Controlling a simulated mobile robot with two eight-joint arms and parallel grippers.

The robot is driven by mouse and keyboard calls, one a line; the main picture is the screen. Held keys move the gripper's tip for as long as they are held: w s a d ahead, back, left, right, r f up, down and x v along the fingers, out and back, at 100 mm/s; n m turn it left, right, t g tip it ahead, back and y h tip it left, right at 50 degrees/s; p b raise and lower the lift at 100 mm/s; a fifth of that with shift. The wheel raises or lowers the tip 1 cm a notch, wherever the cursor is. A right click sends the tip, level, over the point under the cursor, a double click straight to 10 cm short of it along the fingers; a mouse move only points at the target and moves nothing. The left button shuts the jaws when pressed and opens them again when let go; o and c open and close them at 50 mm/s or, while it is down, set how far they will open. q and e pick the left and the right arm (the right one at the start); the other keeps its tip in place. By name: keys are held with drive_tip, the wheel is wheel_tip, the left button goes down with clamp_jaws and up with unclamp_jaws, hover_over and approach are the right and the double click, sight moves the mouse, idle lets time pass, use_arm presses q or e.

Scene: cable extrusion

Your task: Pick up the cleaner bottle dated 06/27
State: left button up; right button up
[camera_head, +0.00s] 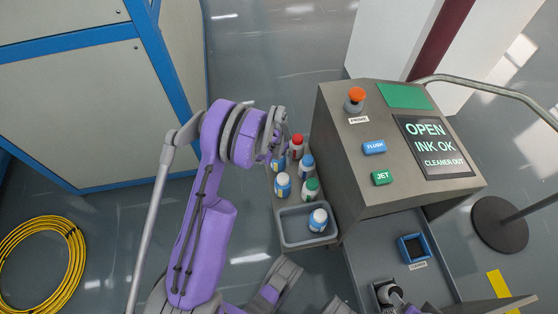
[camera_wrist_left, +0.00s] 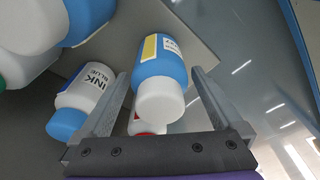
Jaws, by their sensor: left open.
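A blue bottle with a white cap and a yellow-and-white label (camera_wrist_left: 162,75) lies in view between the fingers of my open left gripper (camera_wrist_left: 160,88). In the head view this bottle (camera_head: 277,164) is partly hidden by my left gripper (camera_head: 277,146). Two similar white-capped blue bottles are in the head view: one on the shelf (camera_head: 282,186), one in the grey tray (camera_head: 318,219).
White ink bottles with red (camera_head: 297,142), blue (camera_head: 306,163) and green (camera_head: 311,187) caps crowd the shelf. The blue-ink bottle (camera_wrist_left: 88,92) is close beside the left finger. The printer (camera_head: 350,150) stands to the right, with a blue-rimmed cleaner port (camera_head: 413,247) below.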

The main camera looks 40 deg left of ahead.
use_arm(q)
drive_tip(key=shift+f, duration=0.1)
drive_tip(key=c, duration=1.5)
drive_tip(key=shift+c, duration=0.2)
